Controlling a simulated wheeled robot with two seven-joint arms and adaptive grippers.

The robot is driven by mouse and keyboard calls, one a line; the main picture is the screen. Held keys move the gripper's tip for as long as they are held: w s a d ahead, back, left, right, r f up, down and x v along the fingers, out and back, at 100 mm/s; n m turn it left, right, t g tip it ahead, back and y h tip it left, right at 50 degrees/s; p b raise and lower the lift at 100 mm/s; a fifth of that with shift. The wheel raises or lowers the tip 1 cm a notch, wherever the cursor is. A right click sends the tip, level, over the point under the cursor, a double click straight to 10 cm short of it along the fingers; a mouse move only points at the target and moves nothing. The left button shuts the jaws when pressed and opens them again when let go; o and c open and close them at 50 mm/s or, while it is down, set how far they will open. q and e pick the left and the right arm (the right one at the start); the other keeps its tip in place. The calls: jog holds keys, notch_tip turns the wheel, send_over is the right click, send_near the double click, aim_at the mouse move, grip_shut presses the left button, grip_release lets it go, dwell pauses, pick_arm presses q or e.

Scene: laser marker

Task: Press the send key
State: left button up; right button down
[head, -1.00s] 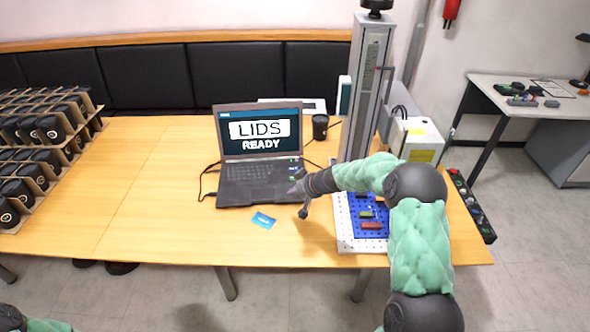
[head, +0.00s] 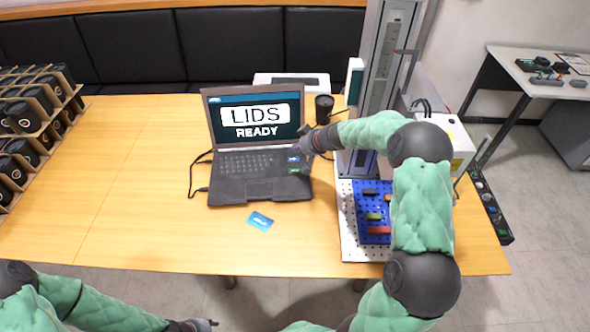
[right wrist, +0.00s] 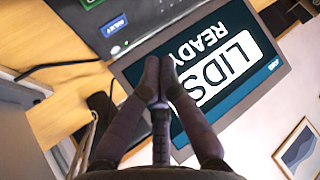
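The black laptop (head: 242,190) stands open on the table, and its screen (head: 256,117) reads "LIDS READY". At the right of its keyboard are a blue key (head: 294,159) and a green key (head: 293,170); I cannot read which is the send key. The right wrist view also shows the blue key (right wrist: 113,25) and part of the green key (right wrist: 91,3). My right gripper (head: 301,150) is over the laptop's right side near these keys. In the right wrist view its fingertips (right wrist: 160,67) are together and empty. My left gripper (head: 213,322) is at the bottom edge, away from the laptop.
A blue card (head: 260,221) lies in front of the laptop. The marker machine (head: 386,65) and a blue pegboard (head: 362,210) stand to the right. A black cup (head: 324,108) is behind the right arm. Racks of black items (head: 30,115) fill the left; the table between is clear.

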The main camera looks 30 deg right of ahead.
aim_at(296, 172)
notch_tip(296, 172, down, 8)
jog(key=b, duration=0.5)
jog(key=shift+f+b, duration=0.4)
jog(key=shift+b, duration=0.2)
jog(key=shift+f, duration=0.1)
dwell(1.0)
jog(key=shift+f+b, duration=0.35)
jog(key=shift+b, duration=0.45)
jog(key=shift+f+b, duration=0.3)
jog(key=shift+b, duration=0.2)
dwell(0.5)
jog(key=shift+r, duration=0.75)
jog(key=shift+p, duration=0.3)
jog(key=shift+r+p, duration=1.4)
jog(key=shift+r, duration=1.1)
